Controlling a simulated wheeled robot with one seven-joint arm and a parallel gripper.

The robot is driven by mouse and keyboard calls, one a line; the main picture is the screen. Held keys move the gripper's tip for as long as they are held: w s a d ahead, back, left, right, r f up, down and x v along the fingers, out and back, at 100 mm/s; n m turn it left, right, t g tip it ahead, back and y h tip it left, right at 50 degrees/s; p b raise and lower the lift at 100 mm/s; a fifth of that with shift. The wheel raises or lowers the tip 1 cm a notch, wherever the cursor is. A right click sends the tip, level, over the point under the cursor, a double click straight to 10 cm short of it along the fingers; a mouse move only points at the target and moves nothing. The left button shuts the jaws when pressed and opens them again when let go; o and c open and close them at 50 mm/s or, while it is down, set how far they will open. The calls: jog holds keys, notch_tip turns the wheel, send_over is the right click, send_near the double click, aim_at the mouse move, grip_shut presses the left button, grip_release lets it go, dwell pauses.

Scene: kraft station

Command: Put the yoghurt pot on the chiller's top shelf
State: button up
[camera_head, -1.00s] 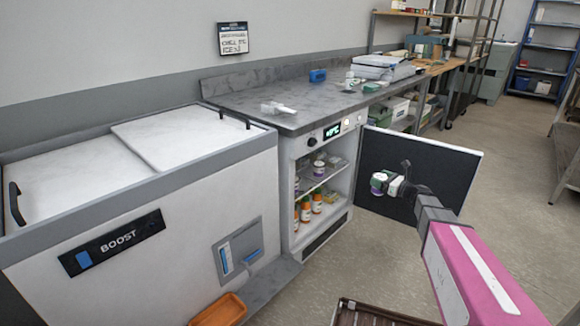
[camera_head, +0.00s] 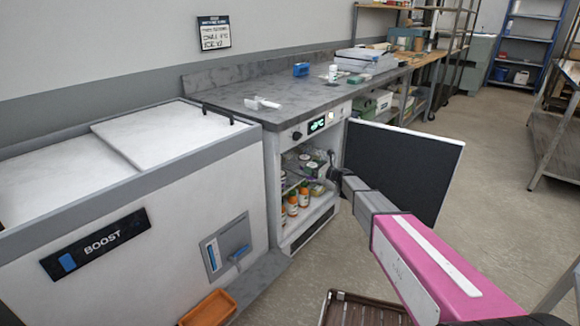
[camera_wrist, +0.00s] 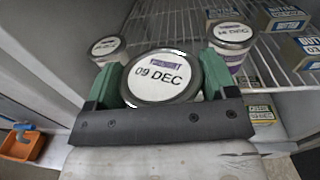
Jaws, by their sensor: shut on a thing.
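The yoghurt pot (camera_wrist: 162,77) has a white lid marked 09 DEC. My gripper (camera_wrist: 160,92) is shut on it, a green finger on each side. The pot looks upright. The chiller (camera_head: 345,108) stands open, and my gripper reaches into its upper opening in the head view. The wire top shelf (camera_wrist: 280,62) spreads beyond and to the right of the pot in the wrist view. The pot is at the shelf's front part; I cannot tell whether it touches the wires. The arm and pot hide part of the shelf.
On the shelf are a pot marked 18 DEC (camera_wrist: 231,36), another lidded pot (camera_wrist: 107,47) at left, and several boxes (camera_wrist: 284,18) at right. The chiller door (camera_head: 405,165) is swung open at right, close to my arm.

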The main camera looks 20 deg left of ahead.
jog(key=shift+w+a+f, duration=0.6)
jog(key=shift+a, duration=1.25)
jog(key=shift+w+a+f, duration=0.55)
jog(key=shift+w+a, duration=0.05)
jog(key=shift+a, duration=1.25)
jog(key=shift+w+a+f, duration=0.6)
jog(key=shift+a, duration=1.25)
jog(key=o, duration=0.9)
jog(key=shift+f, duration=0.1)
jog(key=shift+o, duration=0.2)
jog(key=shift+s+d, duration=0.1)
jog(key=shift+d, duration=0.2)
jog(key=v, duration=1.1)
jog(key=shift+s+d, duration=0.1)
jog(key=shift+d, duration=0.1)
